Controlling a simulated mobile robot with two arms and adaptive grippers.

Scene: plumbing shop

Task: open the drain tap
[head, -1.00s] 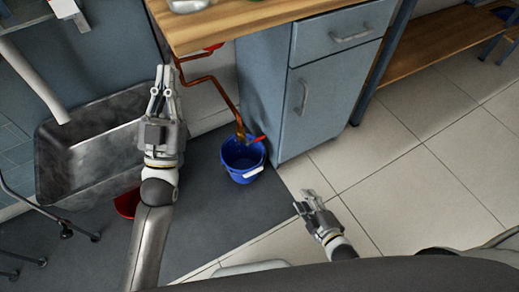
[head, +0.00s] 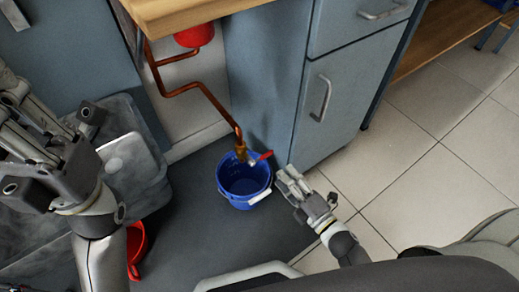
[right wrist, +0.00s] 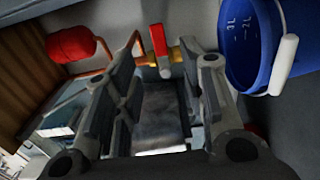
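The drain tap (head: 241,154) is a brass valve with a red lever (head: 262,157) at the lower end of a copper pipe, above a blue bucket (head: 244,188). In the right wrist view the red lever (right wrist: 158,40) stands across the line of the brass body (right wrist: 177,54). My right gripper (head: 284,180) is just right of the bucket, near the lever. In the right wrist view its fingers (right wrist: 172,58) are apart and empty, with the tap beyond them. My left gripper (head: 50,125) is at the left over the grey sink; its fingertips are hard to make out.
The copper pipe (head: 205,91) runs down from a red vessel (head: 194,35) under the wooden worktop (head: 185,12). A blue-grey cabinet (head: 330,105) stands to the right of the bucket. A red object (head: 136,245) lies on the dark mat. Tiled floor is free at right.

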